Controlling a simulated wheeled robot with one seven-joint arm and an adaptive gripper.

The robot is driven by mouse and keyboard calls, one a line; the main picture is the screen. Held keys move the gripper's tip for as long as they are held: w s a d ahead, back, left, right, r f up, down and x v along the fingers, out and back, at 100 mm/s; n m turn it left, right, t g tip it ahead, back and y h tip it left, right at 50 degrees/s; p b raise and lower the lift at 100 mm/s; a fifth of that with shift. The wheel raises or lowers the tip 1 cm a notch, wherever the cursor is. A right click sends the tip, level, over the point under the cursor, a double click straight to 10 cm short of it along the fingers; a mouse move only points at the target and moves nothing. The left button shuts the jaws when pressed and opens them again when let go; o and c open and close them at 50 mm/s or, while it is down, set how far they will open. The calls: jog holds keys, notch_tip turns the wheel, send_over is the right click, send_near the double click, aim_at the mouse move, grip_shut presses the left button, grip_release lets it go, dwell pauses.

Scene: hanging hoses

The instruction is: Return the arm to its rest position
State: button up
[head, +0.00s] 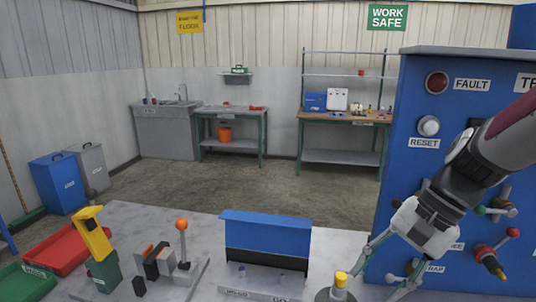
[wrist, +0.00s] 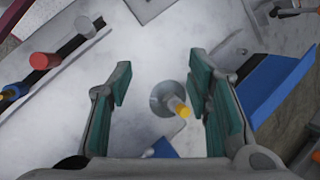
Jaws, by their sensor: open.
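My gripper (wrist: 158,95) is open and empty in the wrist view, its two green-padded fingers spread wide. Between and beyond them stands a grey round-based post with a yellow top (wrist: 177,105) on the pale worktop. In the head view my arm comes in from the right, in front of the blue panel (head: 400,90). My gripper (head: 378,275) points down and left there, close to the yellow-topped post (head: 340,282) at the front edge of the picture. I cannot tell from the views whether a finger touches the post.
A blue-backed stand (head: 266,235) sits left of the post. An orange-knobbed lever (head: 182,240) and a yellow-and-green device (head: 95,240) stand further left. Red and green trays (head: 62,250) lie at the far left. Valve handles (head: 497,208) stick out from the panel beside my arm. Open floor lies behind.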

jog(key=s+r+n+t+h, duration=0.4)
jog(key=s+n, duration=0.5)
jog(key=s, duration=0.3)
jog(key=shift+d+r+h, duration=0.2)
jog(key=shift+r+h, duration=0.35)
jog(key=shift+h, duration=0.15)
